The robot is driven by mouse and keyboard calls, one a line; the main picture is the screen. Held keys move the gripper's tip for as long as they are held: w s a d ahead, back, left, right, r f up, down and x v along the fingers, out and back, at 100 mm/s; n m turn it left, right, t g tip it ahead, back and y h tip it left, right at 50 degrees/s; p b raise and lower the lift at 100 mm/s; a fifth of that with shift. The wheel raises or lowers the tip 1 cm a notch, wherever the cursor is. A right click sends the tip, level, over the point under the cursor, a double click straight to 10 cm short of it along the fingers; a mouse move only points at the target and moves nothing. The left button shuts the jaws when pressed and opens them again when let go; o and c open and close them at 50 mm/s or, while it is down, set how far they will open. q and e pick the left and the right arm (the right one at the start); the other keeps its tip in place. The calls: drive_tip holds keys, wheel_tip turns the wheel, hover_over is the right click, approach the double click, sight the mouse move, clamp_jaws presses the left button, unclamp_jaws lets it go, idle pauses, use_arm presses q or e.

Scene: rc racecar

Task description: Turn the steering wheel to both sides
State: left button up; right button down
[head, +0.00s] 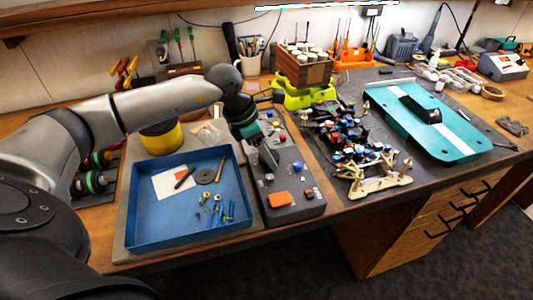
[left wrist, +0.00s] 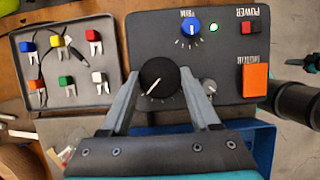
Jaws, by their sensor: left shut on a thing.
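A dark control box (head: 292,203) lies on the bench; its top also shows in the left wrist view (left wrist: 150,25). A round black knob (left wrist: 159,77) with a white pointer line sits near the box's edge. My left gripper (left wrist: 160,82) is shut on this knob, one finger on each side. The pointer line slants toward the lower left in that view. In the head view my left gripper (head: 268,158) reaches down over the box and hides the knob. An open racecar chassis (head: 372,185) stands right of the box on a grey mat. My right gripper is not in view.
A blue tray (head: 150,243) with small parts lies left of the box.

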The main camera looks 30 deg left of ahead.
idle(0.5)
use_arm(q)
drive_tip(key=o, duration=1.4)
drive_tip(key=shift+c, duration=0.2)
drive_tip(key=v, duration=1.5)
drive_tip(key=shift+p, duration=0.4)
drive_tip(key=shift+r, duration=0.15)
